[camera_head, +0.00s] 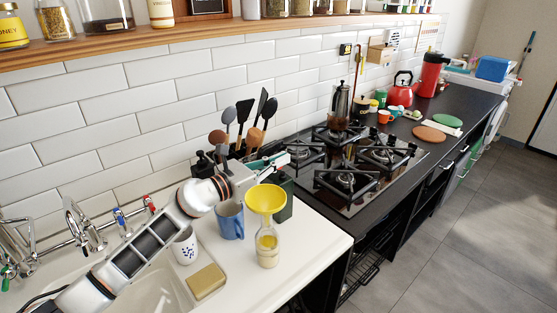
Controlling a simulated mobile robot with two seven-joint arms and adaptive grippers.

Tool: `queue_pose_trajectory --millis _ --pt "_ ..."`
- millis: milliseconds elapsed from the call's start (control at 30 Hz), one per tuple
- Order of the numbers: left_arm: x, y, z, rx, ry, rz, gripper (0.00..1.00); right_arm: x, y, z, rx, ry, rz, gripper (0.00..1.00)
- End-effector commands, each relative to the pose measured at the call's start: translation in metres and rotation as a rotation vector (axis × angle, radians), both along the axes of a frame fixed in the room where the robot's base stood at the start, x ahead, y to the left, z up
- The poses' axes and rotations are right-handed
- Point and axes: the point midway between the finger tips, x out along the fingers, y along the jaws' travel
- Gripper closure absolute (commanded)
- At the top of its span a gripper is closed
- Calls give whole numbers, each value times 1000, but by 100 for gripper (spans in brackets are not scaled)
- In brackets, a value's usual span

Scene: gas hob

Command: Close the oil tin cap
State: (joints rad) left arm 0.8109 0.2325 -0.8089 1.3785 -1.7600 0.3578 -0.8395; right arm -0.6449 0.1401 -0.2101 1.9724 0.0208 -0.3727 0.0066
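A dark green tin (286,206), which looks like the oil tin, stands on the white counter near the hob. A yellow funnel in front and my gripper above hide much of it, and I cannot make out its cap or whether it is open. My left arm comes in from the lower left over the sink. My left gripper (274,164) is at the top of the tin, behind the funnel. Its fingertips are too small and crowded to show whether they are open or shut, or touch the tin. My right gripper is not in view.
The yellow funnel (265,199) sits in a glass bottle (267,246) just in front of the tin. A blue mug (230,220), a white mug (185,246) and a sponge (206,282) are nearby. Utensils (249,125) stand behind; the gas hob (352,170) is right.

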Motion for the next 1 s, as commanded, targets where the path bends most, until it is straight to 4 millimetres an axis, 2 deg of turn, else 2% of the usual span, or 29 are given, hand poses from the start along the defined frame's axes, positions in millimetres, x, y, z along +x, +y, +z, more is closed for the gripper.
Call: queue_pose_trajectory --millis 500,567,1000 --pt "0 0 0 14 -18 0 100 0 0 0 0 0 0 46" --pt "-1 0 0 14 -17 0 82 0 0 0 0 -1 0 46" --pt "0 0 5 13 -19 -1 81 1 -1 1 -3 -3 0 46"
